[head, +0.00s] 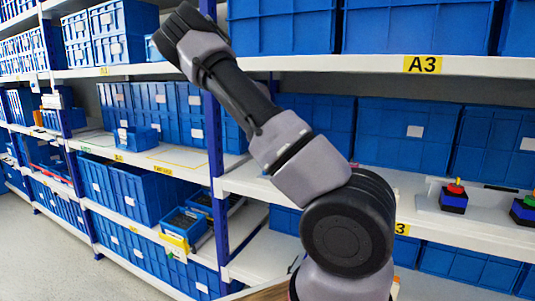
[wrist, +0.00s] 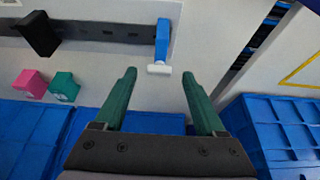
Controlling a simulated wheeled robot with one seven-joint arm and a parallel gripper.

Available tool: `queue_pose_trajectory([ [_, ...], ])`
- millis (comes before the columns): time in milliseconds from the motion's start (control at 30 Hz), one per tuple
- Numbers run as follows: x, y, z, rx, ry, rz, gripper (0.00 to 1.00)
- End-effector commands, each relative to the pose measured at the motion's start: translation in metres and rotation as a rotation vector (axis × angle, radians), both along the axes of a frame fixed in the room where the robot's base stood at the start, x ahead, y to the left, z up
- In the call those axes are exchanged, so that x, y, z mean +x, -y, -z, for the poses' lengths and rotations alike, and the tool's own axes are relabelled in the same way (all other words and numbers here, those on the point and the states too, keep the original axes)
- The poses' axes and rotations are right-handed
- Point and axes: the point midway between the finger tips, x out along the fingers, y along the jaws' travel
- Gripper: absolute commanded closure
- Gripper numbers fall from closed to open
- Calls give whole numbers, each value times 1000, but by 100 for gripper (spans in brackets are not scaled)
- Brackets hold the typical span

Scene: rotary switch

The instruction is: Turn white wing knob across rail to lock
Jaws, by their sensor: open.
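In the wrist view a white wing knob (wrist: 159,69) sits at the lower end of a blue block (wrist: 162,40). The block is at the right end of a dark rail (wrist: 105,30). The knob's long side looks roughly in line with the rail, though its exact turn is hard to tell from here. My gripper (wrist: 158,75) has two green fingers, spread apart and empty. In the picture the knob lies between the fingertips, but it looks farther off, with no contact visible. In the head view my gripper and the white knob cannot be made out.
A black block (wrist: 38,36) is on the rail's left part. Pink (wrist: 30,83) and green (wrist: 63,87) blocks are near the left edge. Blue bins (wrist: 285,135) lie at the lower right. In the head view, shelves of blue bins (head: 410,130) stand close behind my arm.

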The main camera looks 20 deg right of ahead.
Motion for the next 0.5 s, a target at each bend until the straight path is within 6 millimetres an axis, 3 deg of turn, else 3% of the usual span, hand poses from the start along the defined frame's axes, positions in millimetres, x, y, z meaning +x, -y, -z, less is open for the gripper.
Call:
queue_pose_trajectory([
  [167,3,4,11,-1,1,0,28],
  [433,3,4,13,-1,1,0,28],
  [467,3,4,13,-1,1,0,31],
  [500,3,4,13,-1,1,0,47],
])
